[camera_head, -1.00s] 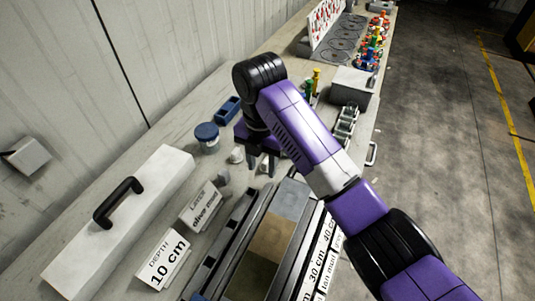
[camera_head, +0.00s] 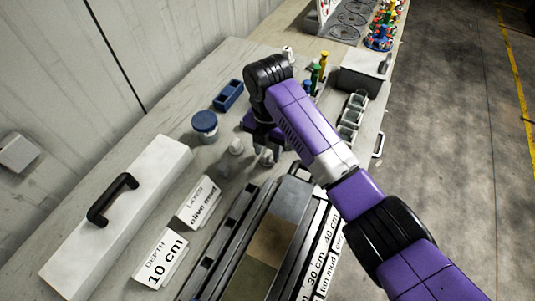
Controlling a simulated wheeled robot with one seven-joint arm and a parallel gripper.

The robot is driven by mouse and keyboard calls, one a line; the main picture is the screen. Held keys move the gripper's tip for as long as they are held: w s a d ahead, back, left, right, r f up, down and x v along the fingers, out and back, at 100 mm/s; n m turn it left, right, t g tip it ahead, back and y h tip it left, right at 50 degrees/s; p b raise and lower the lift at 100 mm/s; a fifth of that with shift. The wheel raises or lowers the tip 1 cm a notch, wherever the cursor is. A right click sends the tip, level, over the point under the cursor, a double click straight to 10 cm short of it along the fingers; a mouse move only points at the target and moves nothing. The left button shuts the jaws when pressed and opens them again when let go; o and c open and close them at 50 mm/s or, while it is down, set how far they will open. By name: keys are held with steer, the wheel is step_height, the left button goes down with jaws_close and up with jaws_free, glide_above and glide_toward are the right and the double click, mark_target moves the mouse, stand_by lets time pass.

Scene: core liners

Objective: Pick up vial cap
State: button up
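My gripper (camera_head: 266,150) points down over the bench, just right of a small pale vial-like piece (camera_head: 236,146). A small whitish piece (camera_head: 267,157) shows at its fingertips, and I cannot tell whether it is between them or behind them. Either small piece could be the vial cap; they are too small to tell apart. My wrist and arm hide part of the fingers, so their opening is unclear.
A blue-lidded jar (camera_head: 205,124) and blue tray (camera_head: 229,95) stand behind left. A long white box with a black handle (camera_head: 120,215), label cards (camera_head: 162,258) and a core tray (camera_head: 262,255) are nearer. A rack of green-grey cups (camera_head: 350,118) stands right.

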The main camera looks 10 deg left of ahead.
steer(key=shift+f, duration=0.8)
steer(key=shift+c, duration=0.4)
jaws_close()
steer(key=shift+r, duration=0.1)
